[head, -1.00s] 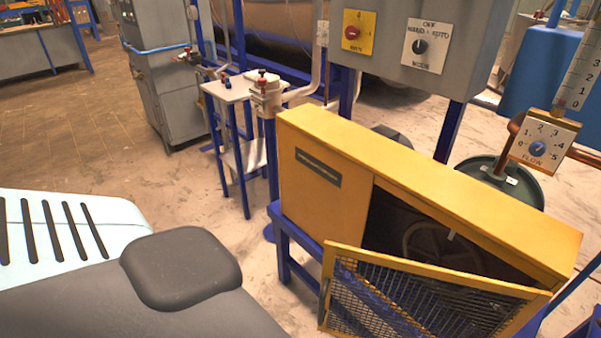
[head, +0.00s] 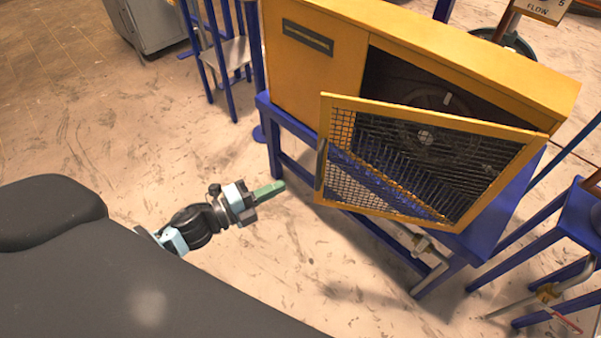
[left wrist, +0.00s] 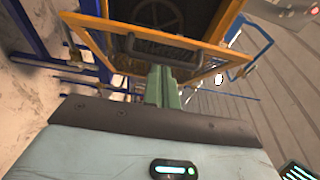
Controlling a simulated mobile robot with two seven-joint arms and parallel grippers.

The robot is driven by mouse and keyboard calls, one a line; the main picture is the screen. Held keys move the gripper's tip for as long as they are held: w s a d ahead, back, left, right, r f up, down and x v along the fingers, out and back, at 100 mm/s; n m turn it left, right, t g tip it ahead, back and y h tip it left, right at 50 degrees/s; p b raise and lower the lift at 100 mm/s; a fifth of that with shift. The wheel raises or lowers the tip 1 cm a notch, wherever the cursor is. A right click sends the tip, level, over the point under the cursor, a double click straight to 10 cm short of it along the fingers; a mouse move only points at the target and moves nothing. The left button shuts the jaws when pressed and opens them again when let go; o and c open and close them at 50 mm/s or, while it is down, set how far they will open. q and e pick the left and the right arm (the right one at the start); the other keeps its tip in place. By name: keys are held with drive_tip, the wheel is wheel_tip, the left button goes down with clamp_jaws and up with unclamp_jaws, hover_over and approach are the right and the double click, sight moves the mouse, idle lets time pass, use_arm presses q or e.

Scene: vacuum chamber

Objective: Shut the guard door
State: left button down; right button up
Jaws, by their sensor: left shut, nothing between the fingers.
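The guard door (head: 425,165) is a yellow frame with dark wire mesh. It stands open, its left edge swung out from the yellow cabinet (head: 310,55) and its right edge close to the cabinet. A dark bar handle (head: 321,165) is on its left edge; the handle also shows in the left wrist view (left wrist: 165,45). My left gripper (head: 277,188) has green fingers, shut and empty. In the head view it is left of the handle and slightly lower, with a gap between. In the left wrist view its fingers (left wrist: 160,80) point toward the handle. My right gripper is not in view.
A wheel (head: 428,133) shows in the dark cabinet opening behind the mesh. The cabinet stands on a blue frame (head: 275,150). A pipe with a valve (head: 422,243) is below the door. Another blue stand (head: 575,225) is at right. Bare floor lies around my left gripper.

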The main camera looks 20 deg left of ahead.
use_arm(q)
approach(326, 165)
drive_tip(key=x, duration=0.4)
drive_tip(key=shift+w+d+p, duration=0.25)
drive_tip(key=shift+w+p, duration=0.05)
drive_tip(key=shift+p, duration=0.05)
drive_tip(key=shift+w+d, duration=0.35)
drive_tip(key=shift+w, duration=0.05)
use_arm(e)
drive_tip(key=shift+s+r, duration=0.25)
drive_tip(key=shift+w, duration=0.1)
